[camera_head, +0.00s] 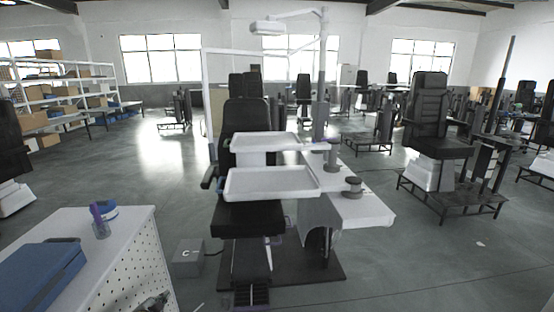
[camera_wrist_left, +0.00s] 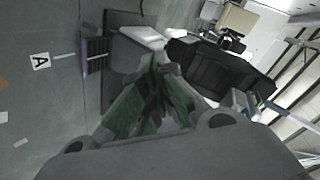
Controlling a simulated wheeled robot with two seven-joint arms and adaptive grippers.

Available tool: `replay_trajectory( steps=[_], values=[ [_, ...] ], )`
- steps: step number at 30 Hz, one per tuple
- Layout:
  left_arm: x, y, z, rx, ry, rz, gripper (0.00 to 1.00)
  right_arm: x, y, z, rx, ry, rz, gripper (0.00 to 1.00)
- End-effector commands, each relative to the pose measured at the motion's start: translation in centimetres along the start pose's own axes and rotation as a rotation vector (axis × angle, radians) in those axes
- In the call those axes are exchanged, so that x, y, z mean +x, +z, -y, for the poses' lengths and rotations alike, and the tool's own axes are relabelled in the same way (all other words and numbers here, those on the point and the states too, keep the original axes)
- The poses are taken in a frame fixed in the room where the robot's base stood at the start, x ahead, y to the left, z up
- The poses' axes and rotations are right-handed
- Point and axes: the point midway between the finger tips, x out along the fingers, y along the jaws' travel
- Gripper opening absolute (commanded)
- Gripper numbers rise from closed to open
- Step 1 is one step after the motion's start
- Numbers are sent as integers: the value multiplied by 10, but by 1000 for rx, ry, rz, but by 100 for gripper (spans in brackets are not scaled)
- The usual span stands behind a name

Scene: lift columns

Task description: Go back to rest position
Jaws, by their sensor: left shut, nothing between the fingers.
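My left gripper (camera_head: 153,302) shows only partly at the bottom edge of the head view, just off the front right side of the white perforated cabinet. In the left wrist view its greenish fingers (camera_wrist_left: 156,62) come together at the tips, with nothing held between them. The gripper is shut and clear of the furniture, as far as the views show. My right gripper is not in the head view.
A black chair (camera_head: 246,120) with white trays (camera_head: 272,183) stands ahead on a dark base plate. A grey box (camera_head: 188,262) sits on the floor. Open floor lies at right.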

Motion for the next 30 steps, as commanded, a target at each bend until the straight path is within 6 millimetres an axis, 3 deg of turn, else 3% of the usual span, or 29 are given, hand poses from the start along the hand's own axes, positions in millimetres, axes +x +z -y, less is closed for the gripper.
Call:
replay_trajectory(
  steps=[1, 6, 15, 21, 30],
  values=[
    [1, 21, -13, -31, 16, 37, 0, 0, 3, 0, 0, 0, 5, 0],
    [-4, 84, -56, -131, 60, 153, 0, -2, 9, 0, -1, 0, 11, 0],
    [-33, 176, -145, -272, 139, 336, 0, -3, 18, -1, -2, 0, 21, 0],
    [-66, 222, -209, -347, 195, 445, 0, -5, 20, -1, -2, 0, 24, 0],
    [-131, 272, -311, -444, 284, 595, 0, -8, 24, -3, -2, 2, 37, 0]
  ],
)
